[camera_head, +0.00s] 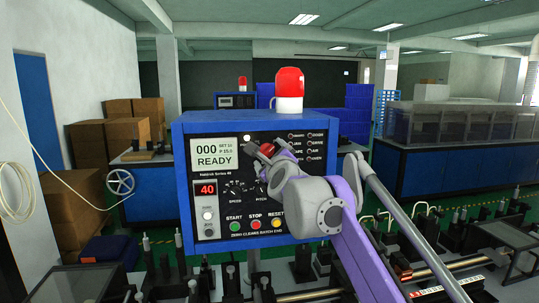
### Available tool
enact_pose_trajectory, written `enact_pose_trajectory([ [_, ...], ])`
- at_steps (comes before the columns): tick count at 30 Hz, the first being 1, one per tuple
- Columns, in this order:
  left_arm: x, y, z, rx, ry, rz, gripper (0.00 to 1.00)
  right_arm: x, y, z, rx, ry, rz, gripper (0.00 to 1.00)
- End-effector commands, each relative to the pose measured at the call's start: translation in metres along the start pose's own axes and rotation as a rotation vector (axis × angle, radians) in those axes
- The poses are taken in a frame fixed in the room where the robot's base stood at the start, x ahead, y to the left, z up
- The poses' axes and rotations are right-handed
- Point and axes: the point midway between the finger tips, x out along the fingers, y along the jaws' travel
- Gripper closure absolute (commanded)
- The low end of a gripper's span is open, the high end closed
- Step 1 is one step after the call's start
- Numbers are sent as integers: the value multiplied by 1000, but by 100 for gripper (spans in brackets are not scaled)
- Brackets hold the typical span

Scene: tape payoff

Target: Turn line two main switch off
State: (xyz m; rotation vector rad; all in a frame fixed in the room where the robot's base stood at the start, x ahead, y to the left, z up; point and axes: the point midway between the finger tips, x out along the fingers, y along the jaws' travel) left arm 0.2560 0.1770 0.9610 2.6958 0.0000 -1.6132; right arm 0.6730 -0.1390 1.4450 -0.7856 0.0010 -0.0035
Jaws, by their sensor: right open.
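A blue control box (183,124) with a black front panel stands in the middle of the view. A red part (267,149), which looks like the main switch knob, shows on the upper middle of the panel. My right gripper (261,155) is open in front of it, with its fingers around or beside the red part; I cannot tell whether they touch. The gripper and wrist hide the switch's markings and its position. The display (214,151) reads 000 and READY. My left gripper is not in view.
Green START (235,226), red STOP (256,225) and yellow RESET (276,223) buttons sit low on the panel. SPEED and PITCH knobs lie left of my wrist. A red beacon (289,85) tops the box. A second, similar box (237,101) stands behind.

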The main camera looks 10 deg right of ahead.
Motion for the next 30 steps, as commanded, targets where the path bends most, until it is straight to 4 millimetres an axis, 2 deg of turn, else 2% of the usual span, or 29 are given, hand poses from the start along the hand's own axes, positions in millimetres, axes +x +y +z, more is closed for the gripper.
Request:
enact_pose_trajectory([
  [3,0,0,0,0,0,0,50,0,0,0,0,0,0,10],
  [4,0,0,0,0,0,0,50,0,0,0,0,0,0,14],
  [15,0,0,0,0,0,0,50,0,0,0,0,0,0,80],
  [18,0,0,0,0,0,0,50,0,0,0,0,0,0,96],
  [30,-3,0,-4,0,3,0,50,0,0,1,-88,0,0,96],
])
